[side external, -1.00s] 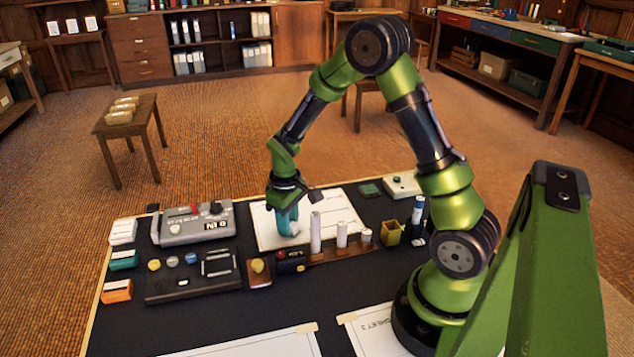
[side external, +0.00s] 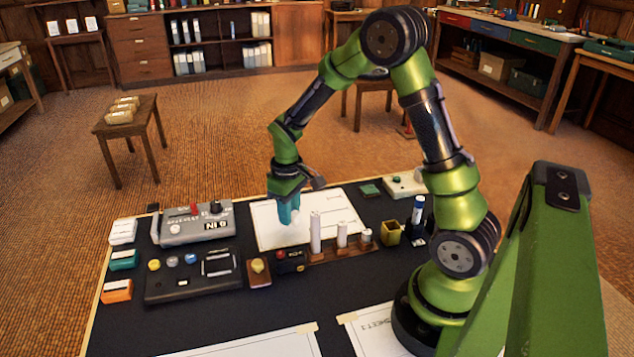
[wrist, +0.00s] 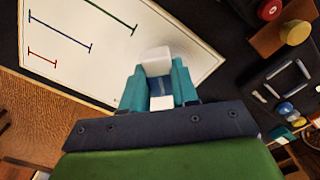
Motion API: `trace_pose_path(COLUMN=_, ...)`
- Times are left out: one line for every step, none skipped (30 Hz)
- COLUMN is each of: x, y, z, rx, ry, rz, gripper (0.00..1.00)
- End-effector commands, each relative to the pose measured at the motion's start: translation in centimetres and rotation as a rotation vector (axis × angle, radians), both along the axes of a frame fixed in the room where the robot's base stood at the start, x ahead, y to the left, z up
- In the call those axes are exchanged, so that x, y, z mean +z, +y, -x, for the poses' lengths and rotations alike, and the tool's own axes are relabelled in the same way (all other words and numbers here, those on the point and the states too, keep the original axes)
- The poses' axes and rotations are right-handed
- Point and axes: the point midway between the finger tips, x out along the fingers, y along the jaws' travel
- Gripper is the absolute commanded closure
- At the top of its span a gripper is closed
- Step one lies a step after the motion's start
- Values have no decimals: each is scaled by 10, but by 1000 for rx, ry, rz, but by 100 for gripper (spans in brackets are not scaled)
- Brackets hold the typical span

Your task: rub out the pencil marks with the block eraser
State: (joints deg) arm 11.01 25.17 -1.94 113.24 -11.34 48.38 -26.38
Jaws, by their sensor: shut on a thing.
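My gripper (side external: 288,214) is shut on the block eraser, its teal fingers pointing down over the white sheet (side external: 270,233). In the wrist view the eraser (wrist: 156,56) is a white block with a blue band, between the teal fingers of my gripper (wrist: 158,85). The sheet (wrist: 85,50) there carries a green line (wrist: 112,16), a blue line (wrist: 60,33) and a short red line (wrist: 42,57) with end ticks. I cannot tell which marks are pencil, or whether the eraser touches the sheet.
A wooden rack (side external: 340,249) with white cylinders stands at the sheet's near edge. A grey box (side external: 195,226) and a dark tray (side external: 165,289) lie left.

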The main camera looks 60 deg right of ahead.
Motion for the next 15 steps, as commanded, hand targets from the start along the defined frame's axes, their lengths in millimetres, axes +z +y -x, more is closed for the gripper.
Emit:
trace_pose_path(x=5, y=0, z=0, rx=0, ry=-2, rz=0, gripper=95)
trace_pose_path(x=7, y=0, z=0, rx=-1, ry=-3, rz=0, gripper=95)
trace_pose_path(x=11, y=0, z=-1, rx=0, ry=-3, rz=1, gripper=95)
trace_pose_path(x=13, y=0, z=0, rx=0, ry=-3, rz=1, gripper=95)
trace_pose_path(x=15, y=0, z=0, rx=0, ry=-2, rz=1, gripper=95)
trace_pose_path(x=19, y=0, z=0, rx=1, ry=-3, rz=1, gripper=95)
trace_pose_path(x=21, y=0, z=-1, rx=2, ry=-3, rz=1, gripper=95)
trace_pose_path(x=24, y=0, z=-1, rx=1, ry=-3, rz=1, gripper=95)
trace_pose_path(x=27, y=0, z=-1, rx=1, ry=-3, rz=1, gripper=95)
trace_pose_path(x=29, y=0, z=-1, rx=1, ry=-4, rz=1, gripper=95)
trace_pose_path(x=31, y=0, z=-1, rx=1, ry=-3, rz=1, gripper=95)
trace_pose_path(x=33, y=0, z=-1, rx=0, ry=-3, rz=0, gripper=95)
trace_pose_path(x=35, y=0, z=-1, rx=0, ry=-3, rz=0, gripper=95)
trace_pose_path(x=36, y=0, z=-1, rx=0, ry=-3, rz=0, gripper=95)
trace_pose_path(x=37, y=0, z=-1, rx=0, ry=-3, rz=0, gripper=95)
